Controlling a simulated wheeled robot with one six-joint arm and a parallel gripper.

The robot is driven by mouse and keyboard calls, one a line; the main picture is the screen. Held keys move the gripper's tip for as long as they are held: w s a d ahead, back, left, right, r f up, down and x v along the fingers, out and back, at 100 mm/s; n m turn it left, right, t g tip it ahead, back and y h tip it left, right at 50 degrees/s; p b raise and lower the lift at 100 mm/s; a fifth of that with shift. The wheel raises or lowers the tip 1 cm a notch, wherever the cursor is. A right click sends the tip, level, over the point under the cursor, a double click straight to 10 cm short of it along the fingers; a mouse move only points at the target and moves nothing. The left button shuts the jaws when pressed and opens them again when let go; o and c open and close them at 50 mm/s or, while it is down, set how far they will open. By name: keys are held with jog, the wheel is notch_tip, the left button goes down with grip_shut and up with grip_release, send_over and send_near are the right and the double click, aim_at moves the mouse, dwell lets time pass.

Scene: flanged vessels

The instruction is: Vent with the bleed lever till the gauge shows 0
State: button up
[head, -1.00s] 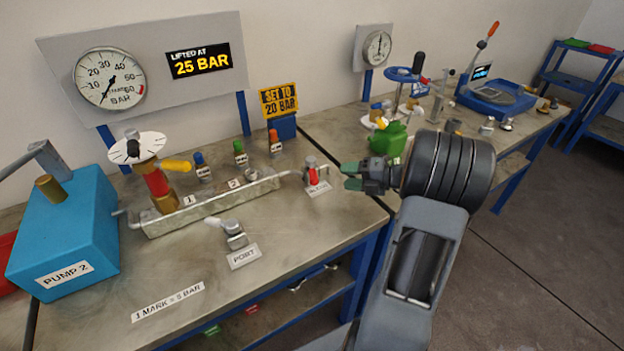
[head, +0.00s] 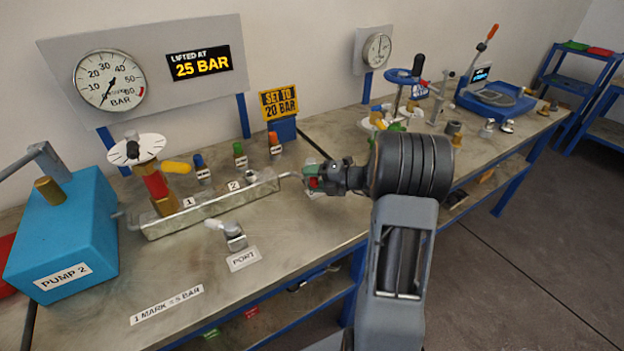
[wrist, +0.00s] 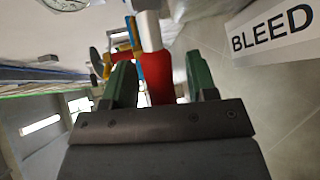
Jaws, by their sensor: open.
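The red bleed lever (wrist: 156,78) stands between the two green fingers of my gripper (wrist: 160,76) in the wrist view. The fingers are open, one on each side of it, and I see no clear grip. In the head view my gripper (head: 314,177) is at the right end of the metal manifold (head: 215,205), and a bit of red lever (head: 313,183) shows between its fingers. The BLEED label (wrist: 272,32) is at the right in the wrist view. The large gauge (head: 110,81) has its needle pointing down and left, below the 10 mark.
A blue pump (head: 62,235) stands at the left. Several coloured valves, such as a green one (head: 240,154), stand behind the manifold. A port fitting (head: 234,236) is in front of it. A display reads 25 BAR (head: 201,63); a sign says SET TO 20 BAR (head: 280,101). The front bench top is mostly clear.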

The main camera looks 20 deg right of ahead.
grip_shut()
dwell(0.4)
